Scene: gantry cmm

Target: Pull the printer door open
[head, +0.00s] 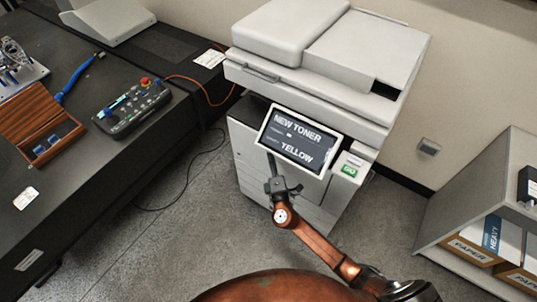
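The grey-white printer (330,100) stands against the wall in the middle of the head view. Its front door (314,186) is the pale panel below the tilted screen and looks flush with the body. The screen (301,139) reads "NEW TONER" and "YELLOW". My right gripper (285,172) is in front of the door, below the screen. Its dark fingers look spread apart with nothing seen between them. The gripper hides part of the door, and I cannot tell whether a finger touches it. My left gripper is out of view.
A dark table (105,170) on the left holds a control box (132,108) and an open wooden case (38,118). A grey shelf (475,200) with paper boxes stands at the right. A cable lies on the floor between table and printer. The floor before the printer is otherwise clear.

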